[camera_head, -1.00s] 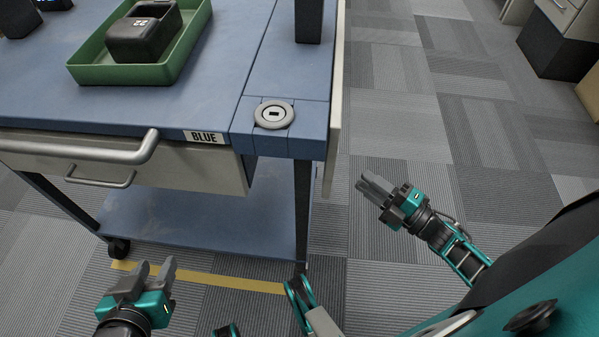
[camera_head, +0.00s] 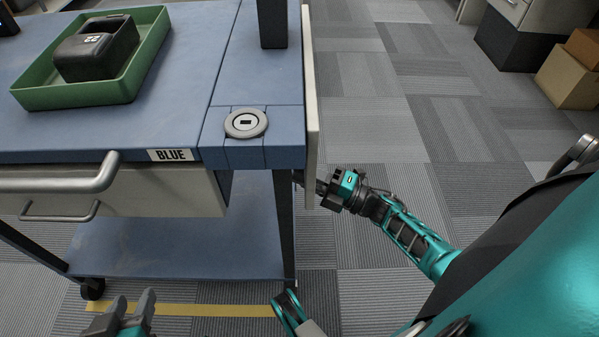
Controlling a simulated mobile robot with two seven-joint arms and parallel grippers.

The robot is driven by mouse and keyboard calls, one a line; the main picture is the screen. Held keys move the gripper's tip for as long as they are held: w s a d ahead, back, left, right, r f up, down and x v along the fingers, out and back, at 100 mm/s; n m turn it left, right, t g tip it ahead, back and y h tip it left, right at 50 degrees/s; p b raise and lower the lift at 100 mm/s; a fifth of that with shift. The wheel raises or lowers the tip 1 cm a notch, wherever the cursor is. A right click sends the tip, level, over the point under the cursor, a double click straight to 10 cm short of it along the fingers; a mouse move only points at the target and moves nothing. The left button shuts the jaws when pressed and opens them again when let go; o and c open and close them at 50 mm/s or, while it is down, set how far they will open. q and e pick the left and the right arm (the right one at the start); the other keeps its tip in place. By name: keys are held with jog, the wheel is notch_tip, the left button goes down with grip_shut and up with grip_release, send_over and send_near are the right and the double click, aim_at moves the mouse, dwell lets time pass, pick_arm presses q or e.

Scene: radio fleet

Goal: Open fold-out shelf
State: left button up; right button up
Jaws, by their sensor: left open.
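The blue-topped cart (camera_head: 180,60) carries a pale panel (camera_head: 311,110) folded down along its right side, seen almost edge-on. I take this hanging panel to be the fold-out shelf. My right gripper (camera_head: 322,188) is at the lower part of the panel, on its outer side, pointing left. Its fingertips are mostly hidden at the panel, so I cannot tell whether they touch or grip it. My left gripper (camera_head: 133,298) is low in front of the cart, fingers apart and empty, its body cut off by the bottom edge.
A green tray (camera_head: 150,60) with a dark device (camera_head: 95,48) sits on the cart top. A round fitting (camera_head: 246,122) and a dark post (camera_head: 272,22) are near its right side. The carpet right of the cart is clear; cardboard boxes (camera_head: 568,82) stand far right.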

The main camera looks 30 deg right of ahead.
jog(key=shift+w+a+r, duration=0.15)
jog(key=shift+w+a, duration=0.25)
jog(key=shift+w, duration=0.15)
jog(key=shift+c, duration=0.5)
grip_shut()
